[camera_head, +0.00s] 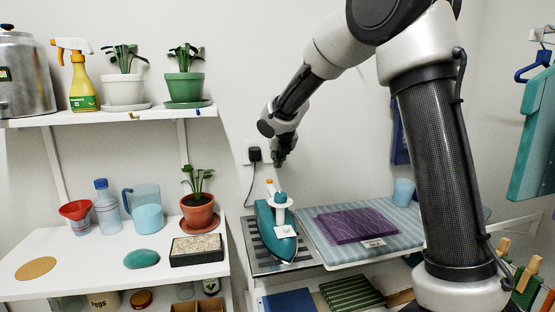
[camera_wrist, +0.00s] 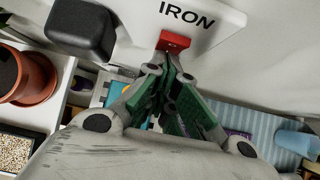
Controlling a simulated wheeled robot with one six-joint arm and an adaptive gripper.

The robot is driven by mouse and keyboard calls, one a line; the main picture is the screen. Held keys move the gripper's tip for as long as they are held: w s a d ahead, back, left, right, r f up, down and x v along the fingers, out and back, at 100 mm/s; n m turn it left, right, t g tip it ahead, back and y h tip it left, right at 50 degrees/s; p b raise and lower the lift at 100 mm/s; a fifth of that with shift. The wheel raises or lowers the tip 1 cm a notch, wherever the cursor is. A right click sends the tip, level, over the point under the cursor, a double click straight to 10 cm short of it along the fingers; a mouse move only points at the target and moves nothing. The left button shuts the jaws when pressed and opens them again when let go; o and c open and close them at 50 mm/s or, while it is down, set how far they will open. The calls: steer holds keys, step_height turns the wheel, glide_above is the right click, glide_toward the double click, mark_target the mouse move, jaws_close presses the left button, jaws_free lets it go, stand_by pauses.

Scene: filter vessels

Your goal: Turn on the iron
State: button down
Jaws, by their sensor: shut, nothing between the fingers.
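The teal iron (camera_head: 270,238) rests on a striped metal stand (camera_head: 254,262) at the left end of the ironing board. On the wall above it is a white socket plate, labelled IRON (camera_wrist: 190,14) in the wrist view, with a red switch (camera_wrist: 174,41) on its lower edge. A black plug (camera_head: 255,154) sits at the plate's left side and shows large in the wrist view (camera_wrist: 80,28). My gripper (camera_wrist: 171,68) is shut and empty, its tips just below the red switch in that view. I cannot tell whether they touch it. In the head view my gripper (camera_head: 279,160) hides the switch.
The ironing board (camera_head: 325,255) holds a purple folded cloth (camera_head: 350,224) and a light blue cup (camera_head: 404,192). A potted plant (camera_head: 198,210) stands on the white shelf to the left. The plug's cord hangs beside the iron. The wall around the plate is clear.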

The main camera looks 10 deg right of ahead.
steer(key=shift+r, duration=0.15)
steer(key=shift+r, duration=0.75)
